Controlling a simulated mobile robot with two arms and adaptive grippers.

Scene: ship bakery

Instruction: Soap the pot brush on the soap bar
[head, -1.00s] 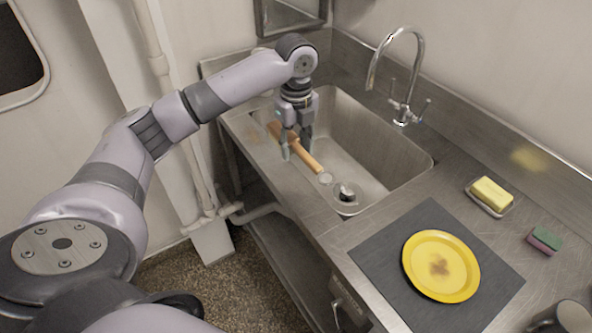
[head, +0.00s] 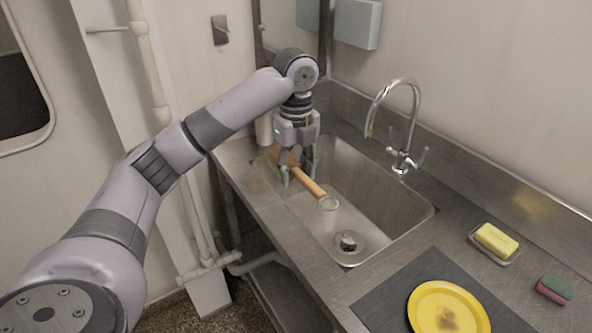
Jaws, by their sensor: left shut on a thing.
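My left gripper (head: 297,175) points down over the left part of the sink and is shut on the pot brush (head: 309,186). The brush has a wooden handle with a pale ring at its near end, which is over the basin. Its far end is partly hidden by the gripper, so the bristles cannot be made out. The yellow soap bar (head: 497,239) lies in a small dish (head: 507,262) on the counter right of the sink, well apart from the brush. My right gripper is not in view.
The steel sink (head: 390,218) has a drain in its floor and a tall tap (head: 403,160) behind it. A yellow plate (head: 480,311) lies on a dark mat (head: 385,298). A green and pink sponge (head: 555,289) is right of the soap. Counter between sink and soap is clear.

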